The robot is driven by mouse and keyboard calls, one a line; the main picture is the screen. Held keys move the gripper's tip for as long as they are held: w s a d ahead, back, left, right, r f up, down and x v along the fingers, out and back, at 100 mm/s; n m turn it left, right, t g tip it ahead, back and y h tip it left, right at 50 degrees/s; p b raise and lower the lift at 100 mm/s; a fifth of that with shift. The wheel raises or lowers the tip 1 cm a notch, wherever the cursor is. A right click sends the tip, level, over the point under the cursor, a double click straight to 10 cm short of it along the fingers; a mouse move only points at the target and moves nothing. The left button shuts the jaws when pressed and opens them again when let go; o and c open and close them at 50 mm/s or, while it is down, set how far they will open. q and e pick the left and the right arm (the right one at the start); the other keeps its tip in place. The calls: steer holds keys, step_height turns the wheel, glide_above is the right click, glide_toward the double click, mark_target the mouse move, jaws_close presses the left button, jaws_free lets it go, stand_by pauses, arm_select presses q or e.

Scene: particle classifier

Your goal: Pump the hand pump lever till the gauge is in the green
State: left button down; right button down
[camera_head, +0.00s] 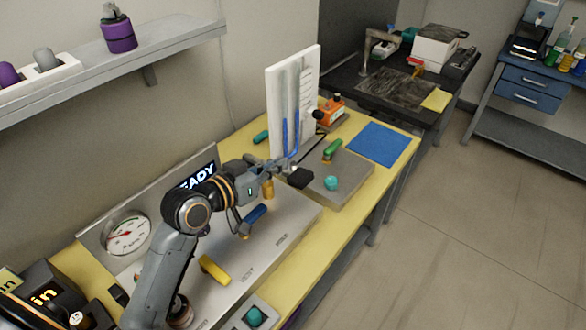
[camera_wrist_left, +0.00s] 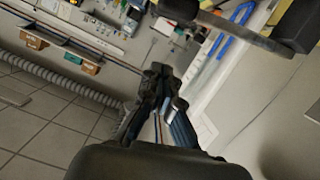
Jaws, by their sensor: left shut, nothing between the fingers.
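The round gauge (camera_head: 127,233) has a white face and a red needle; its coloured band is too small to read surely. My left gripper (camera_head: 289,166) is shut and empty, above the back end of the grey panel. Just beside it, a black block-like grip (camera_head: 298,178) appears to be the pump lever's handle. A large dark grip on a grey bar (camera_wrist_left: 290,28) shows at the upper right of the left wrist view, apart from the shut fingers (camera_wrist_left: 160,80). The lever's base is hidden by my arm. My right gripper is out of view.
A white upright board with blue tubes (camera_head: 292,100) stands close behind my gripper. A yellow handle (camera_head: 214,270), a blue handle (camera_head: 254,215) and a green handle (camera_head: 333,149) stand on the bench. A blue mat (camera_head: 377,144) lies clear at right. A shelf (camera_head: 170,42) hangs above.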

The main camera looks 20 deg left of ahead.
mark_target(293, 179)
arm_select(q)
steer(key=w+d+f, duration=0.1)
steer(key=w+f, duration=0.1)
steer(key=w+d+f+p, duration=0.1)
steer(key=w+f, duration=0.1)
steer(key=shift+d, duration=0.2)
steer(key=shift+d+f, duration=0.1)
steer(key=shift+f, duration=0.4)
steer(key=f+m+b, duration=0.1)
steer(key=f, duration=0.2)
steer(key=d+f+m+y+b, duration=0.1)
steer(key=f, duration=0.2)
steer(key=f+m+b, duration=0.1)
steer(key=f+m, duration=0.1)
steer(key=f, duration=0.1)
steer(key=shift+s+d+f+t+y+b, duration=0.15)
steer(key=shift+s+f+t+y+b, duration=0.15)
steer(key=shift+y+b, duration=0.1)
